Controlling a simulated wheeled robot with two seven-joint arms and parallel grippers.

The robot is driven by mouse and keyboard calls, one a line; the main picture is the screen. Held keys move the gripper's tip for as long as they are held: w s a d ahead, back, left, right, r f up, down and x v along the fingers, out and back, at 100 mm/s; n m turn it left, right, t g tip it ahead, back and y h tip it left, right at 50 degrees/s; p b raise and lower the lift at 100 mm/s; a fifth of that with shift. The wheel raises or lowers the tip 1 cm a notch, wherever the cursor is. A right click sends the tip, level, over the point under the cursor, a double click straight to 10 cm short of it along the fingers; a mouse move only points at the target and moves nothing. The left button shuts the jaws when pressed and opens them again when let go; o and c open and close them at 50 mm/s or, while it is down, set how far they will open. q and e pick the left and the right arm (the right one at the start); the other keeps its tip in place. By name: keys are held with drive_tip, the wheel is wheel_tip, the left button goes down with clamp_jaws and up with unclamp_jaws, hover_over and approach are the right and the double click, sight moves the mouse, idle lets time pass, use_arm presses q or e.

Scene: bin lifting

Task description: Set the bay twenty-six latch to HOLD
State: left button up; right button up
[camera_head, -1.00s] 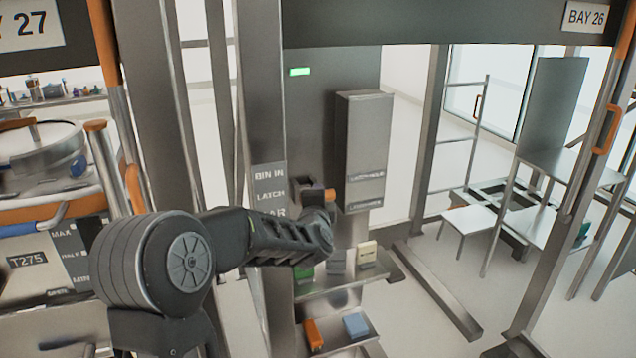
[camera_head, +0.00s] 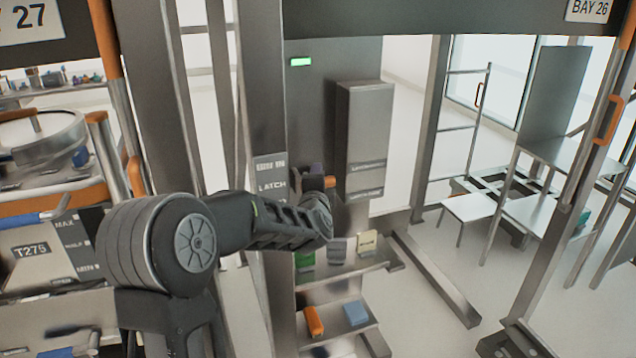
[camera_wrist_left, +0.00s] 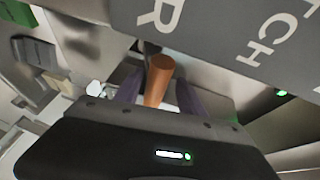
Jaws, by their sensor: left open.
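The bay 26 latch shows as a short orange handle (camera_head: 329,181) beside the post label plate (camera_head: 271,186), which reads LATCH; its other lines are blurred or covered by my arm. In the left wrist view, the orange handle (camera_wrist_left: 159,78) stands between the two purple fingers of my left gripper (camera_wrist_left: 160,92). The fingers are open, one on each side, and I cannot tell whether either touches it. In the head view my left gripper (camera_head: 318,178) is mostly hidden behind my wrist. The latch's setting cannot be read. My right gripper is out of view.
The BAY 26 sign (camera_head: 590,9) is at upper right. A green light (camera_head: 301,61) glows above the latch. A grey box (camera_head: 364,140) hangs right of it. Shelves below hold small items, including an orange block (camera_head: 313,321) and a blue block (camera_head: 356,313).

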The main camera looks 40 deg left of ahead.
use_arm(q)
drive_tip(key=v, duration=0.8)
drive_tip(key=shift+b, duration=0.4)
drive_tip(key=shift+a, duration=0.1)
idle(0.4)
